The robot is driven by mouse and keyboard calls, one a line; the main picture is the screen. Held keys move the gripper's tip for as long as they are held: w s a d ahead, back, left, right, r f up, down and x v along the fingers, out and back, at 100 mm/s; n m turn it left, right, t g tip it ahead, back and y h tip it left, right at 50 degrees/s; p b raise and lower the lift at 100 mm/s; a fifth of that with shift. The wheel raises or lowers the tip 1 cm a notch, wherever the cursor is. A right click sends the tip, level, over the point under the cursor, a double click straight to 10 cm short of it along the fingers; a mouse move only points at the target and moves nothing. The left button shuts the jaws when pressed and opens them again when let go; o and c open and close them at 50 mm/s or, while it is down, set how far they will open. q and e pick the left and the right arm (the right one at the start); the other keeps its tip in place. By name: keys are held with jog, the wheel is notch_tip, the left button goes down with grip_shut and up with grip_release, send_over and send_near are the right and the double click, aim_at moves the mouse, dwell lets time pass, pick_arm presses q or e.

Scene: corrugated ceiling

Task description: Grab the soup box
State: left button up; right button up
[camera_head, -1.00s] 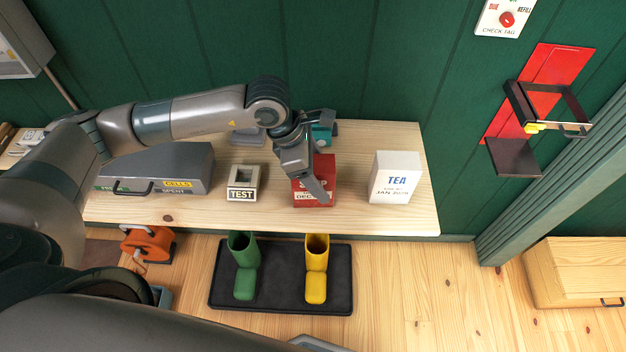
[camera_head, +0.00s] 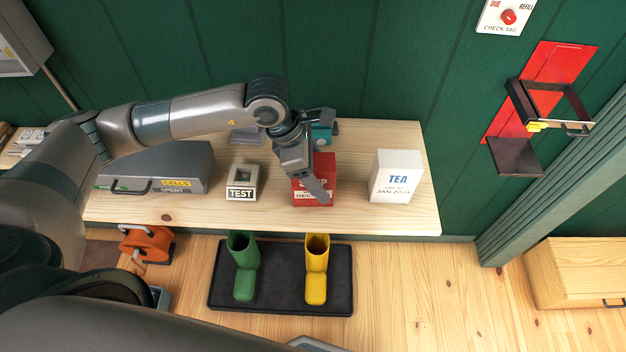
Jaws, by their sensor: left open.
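A red box (camera_head: 327,169) stands upright on the wooden bench, near its front edge. Its label is partly covered; I can read "DEC" low on its front, and its name is not legible. My left gripper (camera_head: 319,168) is at the red box, reaching in from the left and above. It is open, with one finger slanting down across the box's front. The other finger is hard to make out behind the box's top, and I cannot tell whether either finger touches. My right gripper is out of view.
On the bench (camera_head: 350,218), a white TEA box (camera_head: 396,177) stands to the right and a TEST block (camera_head: 242,182) to the left. A grey CELLS case (camera_head: 165,168) is farther left. A teal object (camera_head: 322,133) sits behind the red box. Boots stand on a mat (camera_head: 280,300) below.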

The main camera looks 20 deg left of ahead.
pick_arm(q)
jog(key=shift+c, duration=0.4)
jog(key=c, duration=1.3)
